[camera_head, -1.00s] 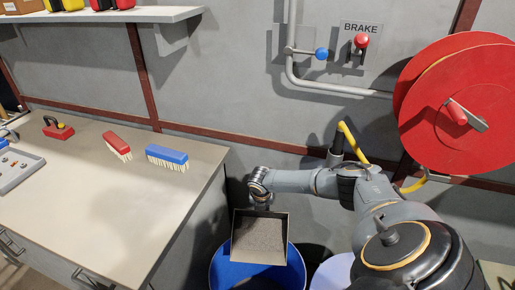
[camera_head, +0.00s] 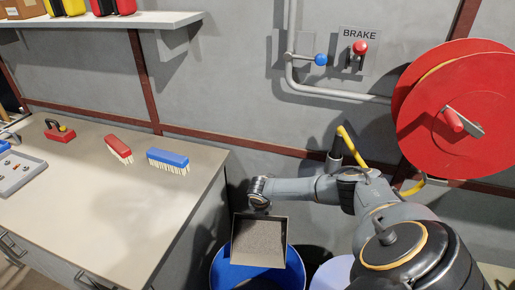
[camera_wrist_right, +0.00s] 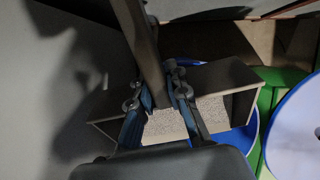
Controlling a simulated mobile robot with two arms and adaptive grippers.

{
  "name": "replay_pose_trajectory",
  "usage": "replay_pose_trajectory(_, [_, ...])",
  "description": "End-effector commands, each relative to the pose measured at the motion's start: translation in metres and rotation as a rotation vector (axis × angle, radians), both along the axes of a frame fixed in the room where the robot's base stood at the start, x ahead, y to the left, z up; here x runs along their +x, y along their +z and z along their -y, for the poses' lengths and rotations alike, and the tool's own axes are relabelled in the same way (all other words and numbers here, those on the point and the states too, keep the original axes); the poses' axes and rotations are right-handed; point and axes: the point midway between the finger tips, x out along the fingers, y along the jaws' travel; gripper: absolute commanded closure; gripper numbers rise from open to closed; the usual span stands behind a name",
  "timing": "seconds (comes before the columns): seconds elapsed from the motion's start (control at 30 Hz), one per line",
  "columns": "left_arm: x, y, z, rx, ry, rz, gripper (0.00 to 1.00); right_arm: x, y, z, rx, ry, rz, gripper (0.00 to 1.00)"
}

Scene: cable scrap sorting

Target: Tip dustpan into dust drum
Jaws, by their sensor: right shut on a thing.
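The dustpan (camera_head: 234,243) is a grey, square-sided pan with a layer of grainy grey dust (camera_head: 259,240) in it. It hangs over the blue dust drum (camera_head: 219,272), hiding much of the drum's mouth. My right gripper (camera_wrist_right: 158,108) is shut on the dustpan's dark handle (camera_wrist_right: 143,50) in the right wrist view, with the pan (camera_wrist_right: 228,76) behind the fingers. The blue drum also shows there (camera_wrist_right: 248,140), partly hidden. In the head view my right arm reaches in from the right, and the fingers are hard to make out. My left gripper is not in view.
A white round top (camera_head: 333,274) stands right of the blue drum. A workbench (camera_head: 100,200) on the left holds a red brush (camera_head: 117,146), a blue brush (camera_head: 168,159) and a red-based tool (camera_head: 59,132). A red reel (camera_head: 455,120) and a brake lever (camera_head: 358,52) are on the wall.

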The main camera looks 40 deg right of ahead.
Motion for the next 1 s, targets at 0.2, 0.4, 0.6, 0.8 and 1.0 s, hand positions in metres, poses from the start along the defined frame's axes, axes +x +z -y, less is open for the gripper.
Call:
replay_pose_trajectory(0.2, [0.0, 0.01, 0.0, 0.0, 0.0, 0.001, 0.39, -0.003, 0.003, -0.002, -0.024, -0.001, 0.015, 1.0])
replay_pose_trajectory(0.4, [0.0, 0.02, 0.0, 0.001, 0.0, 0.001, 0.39, -0.006, 0.005, -0.006, -0.058, 0.001, 0.043, 1.0])
replay_pose_trajectory(0.6, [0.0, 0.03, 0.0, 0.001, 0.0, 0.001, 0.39, -0.011, 0.006, -0.011, -0.098, 0.001, 0.076, 1.0])
replay_pose_trajectory(0.8, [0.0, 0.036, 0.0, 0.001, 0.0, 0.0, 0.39, -0.013, 0.007, -0.014, -0.131, 0.0, 0.106, 1.0])
replay_pose_trajectory(1.0, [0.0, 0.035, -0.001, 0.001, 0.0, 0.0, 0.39, -0.013, 0.006, -0.014, -0.137, -0.001, 0.113, 1.0])
